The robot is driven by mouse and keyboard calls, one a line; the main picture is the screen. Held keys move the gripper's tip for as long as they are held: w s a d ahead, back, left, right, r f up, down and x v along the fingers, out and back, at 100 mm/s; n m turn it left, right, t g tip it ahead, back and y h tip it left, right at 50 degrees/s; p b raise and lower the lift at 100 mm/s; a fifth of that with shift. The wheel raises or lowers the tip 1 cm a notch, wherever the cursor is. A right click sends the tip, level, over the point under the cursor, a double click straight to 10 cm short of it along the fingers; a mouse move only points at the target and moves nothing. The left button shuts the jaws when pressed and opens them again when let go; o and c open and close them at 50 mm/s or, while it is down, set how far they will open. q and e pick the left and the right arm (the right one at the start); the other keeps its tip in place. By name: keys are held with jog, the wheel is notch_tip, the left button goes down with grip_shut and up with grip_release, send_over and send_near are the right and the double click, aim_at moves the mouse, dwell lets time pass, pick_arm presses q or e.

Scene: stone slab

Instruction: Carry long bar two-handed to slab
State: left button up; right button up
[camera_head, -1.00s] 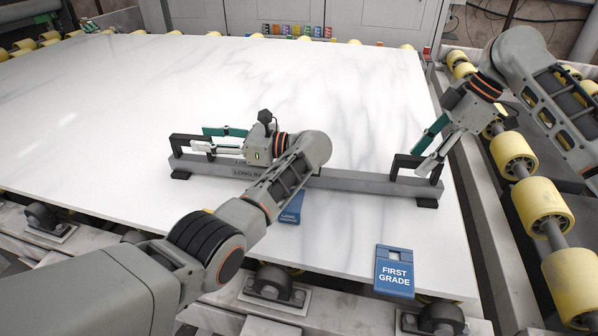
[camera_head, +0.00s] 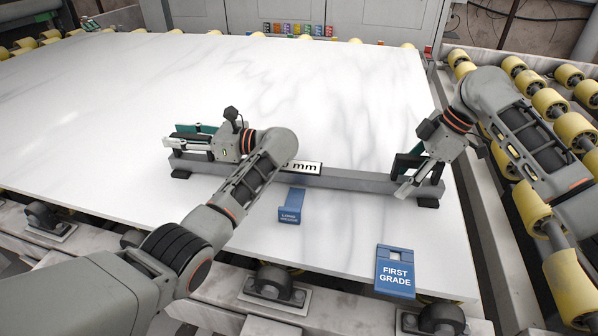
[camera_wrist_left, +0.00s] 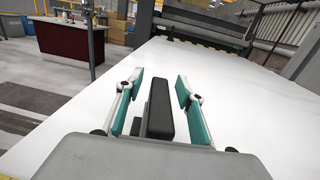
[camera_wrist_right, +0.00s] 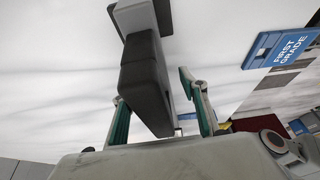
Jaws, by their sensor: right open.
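The long grey bar (camera_head: 365,182) lies across the white slab (camera_head: 330,90) on dark feet, with a black handle near each end and a white label ending in "mm". My left gripper (camera_head: 180,138) is at the left handle. In the left wrist view its open fingers stand on either side of the black handle (camera_wrist_left: 160,106), with gaps showing. My right gripper (camera_head: 408,180) is at the right handle (camera_head: 402,163). In the right wrist view its open fingers straddle the dark handle (camera_wrist_right: 146,85). My left forearm hides part of the bar.
A blue block marked "FIRST GRADE" (camera_head: 395,272) sits at the slab's front edge. A smaller blue gauge block (camera_head: 291,206) lies in front of the bar. Yellow rollers (camera_head: 545,205) line the right side. The slab behind the bar is clear.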

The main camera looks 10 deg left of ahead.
aim_at(410, 157)
pick_arm(q)
grip_shut()
pick_arm(e)
grip_shut()
